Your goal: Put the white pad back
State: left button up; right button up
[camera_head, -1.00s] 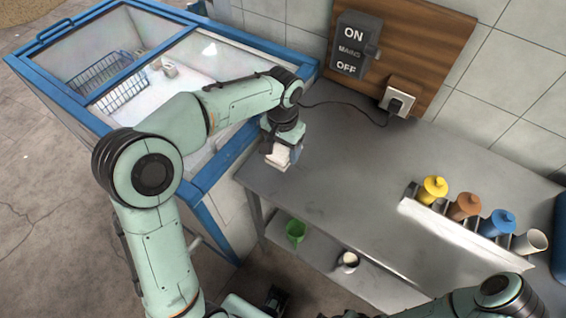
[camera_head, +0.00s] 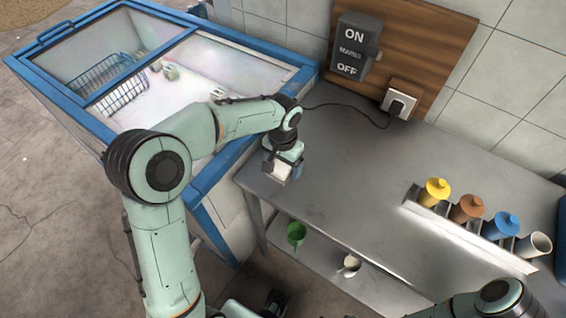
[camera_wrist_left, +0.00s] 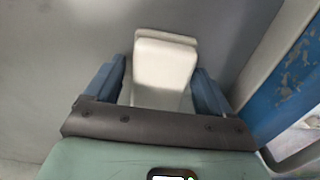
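The white pad (camera_head: 281,171) is at my left gripper (camera_head: 282,165), over the left end of the grey metal bench (camera_head: 330,190). In the left wrist view the pad (camera_wrist_left: 165,62) is a pale block with rounded edges between the two blue fingers of the left gripper (camera_wrist_left: 160,92). The fingers flank its lower part and appear shut on it. I cannot tell whether the pad touches the bench top. My right arm shows at the bottom right of the head view, but its gripper is out of view.
A blue-framed chest freezer (camera_head: 215,190) with wire baskets stands left of the bench. Yellow, brown and blue lidded containers (camera_head: 467,208) and a white cup (camera_head: 533,244) sit in a rack. A green cup (camera_head: 296,234) and a small pale jug (camera_head: 350,265) are on the lower shelf.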

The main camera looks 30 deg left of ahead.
aim_at(283, 164)
pick_arm(q)
jog(key=shift+r, duration=0.15)
notch_tip(283, 164, up, 12)
jog(key=p, duration=0.2)
dwell(0.4)
dwell(0.5)
